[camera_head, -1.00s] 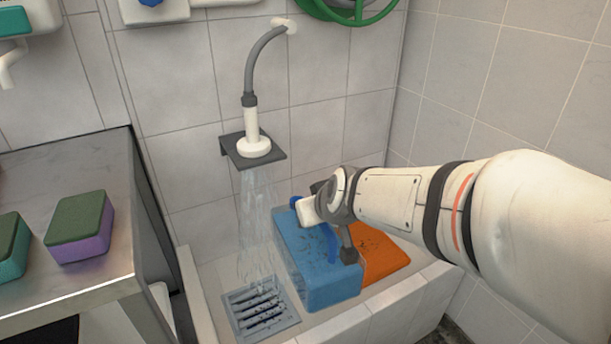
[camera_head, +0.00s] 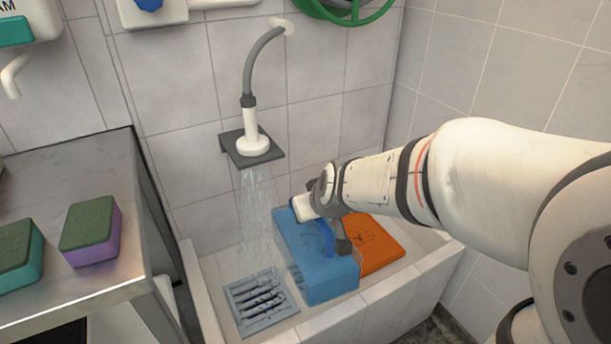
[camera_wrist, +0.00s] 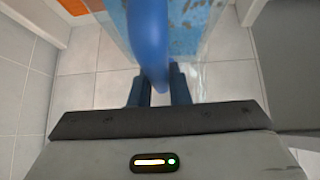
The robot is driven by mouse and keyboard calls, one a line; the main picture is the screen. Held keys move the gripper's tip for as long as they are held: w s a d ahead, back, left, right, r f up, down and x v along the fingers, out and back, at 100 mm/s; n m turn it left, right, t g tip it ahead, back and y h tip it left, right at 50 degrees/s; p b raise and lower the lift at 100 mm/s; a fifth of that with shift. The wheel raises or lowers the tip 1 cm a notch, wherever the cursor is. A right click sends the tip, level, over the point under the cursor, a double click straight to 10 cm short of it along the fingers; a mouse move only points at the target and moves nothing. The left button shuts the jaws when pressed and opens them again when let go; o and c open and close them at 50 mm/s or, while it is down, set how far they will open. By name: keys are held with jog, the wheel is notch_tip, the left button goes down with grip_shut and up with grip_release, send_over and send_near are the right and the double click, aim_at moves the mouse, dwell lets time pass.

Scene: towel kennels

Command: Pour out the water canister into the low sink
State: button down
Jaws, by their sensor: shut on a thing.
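The blue water canister (camera_head: 315,262) is at the low sink (camera_head: 352,315), right of the falling water and the drain grate (camera_head: 262,303). It looks slightly tilted; I cannot tell whether its base touches the sink. My gripper (camera_wrist: 160,85) is shut on the canister's curved blue handle (camera_wrist: 148,40), with the dark fingers on either side of it. In the head view my gripper (camera_head: 322,205) is at the top of the canister, and my wrist partly hides the handle. The canister's body also shows at the top of the wrist view (camera_wrist: 192,28).
A shower head (camera_head: 252,140) on a wall bracket runs water into the sink. An orange object (camera_head: 375,245) lies right of the canister. A steel counter (camera_head: 60,180) with sponges (camera_head: 90,230) stands at left. A green hose (camera_head: 345,12) hangs on the wall.

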jog(key=shift+w+a+g+h+p, duration=0.2)
jog(key=shift+w+g+p, duration=0.55)
jog(key=shift+p, duration=3.5)
jog(key=shift+w+a+g+h+p, duration=0.2)
jog(key=shift+g+p, duration=0.95)
jog(key=shift+p, duration=3.05)
